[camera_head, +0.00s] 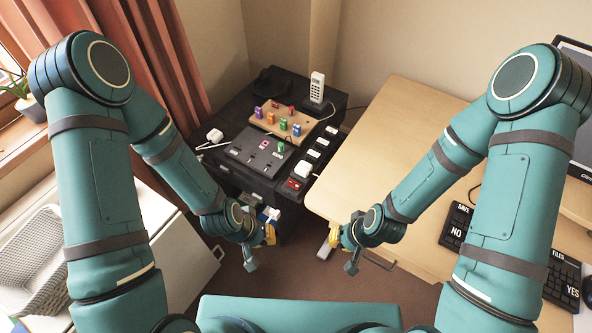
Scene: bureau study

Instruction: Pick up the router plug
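I cannot tell for sure which thing is the router plug. A white plug-like block (214,135) lies at the left edge of the dark cabinet top (222,122). Another white block (302,169) sits at the near right, on or beside a dark strip (310,158) with several white pieces. My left gripper (251,266) hangs low in front of the cabinet, apart from both blocks. My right gripper (351,269) hangs low by the desk's near left corner. Both point down, seem empty, and their fingers are too small to judge.
A grey socket panel (240,151), a wooden board with coloured pegs (270,118) and a white handset (317,88) stand on the cabinet. The wooden desk (385,140) is bare at left, with a keyboard (456,226) at right. A white cabinet (175,255) stands left.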

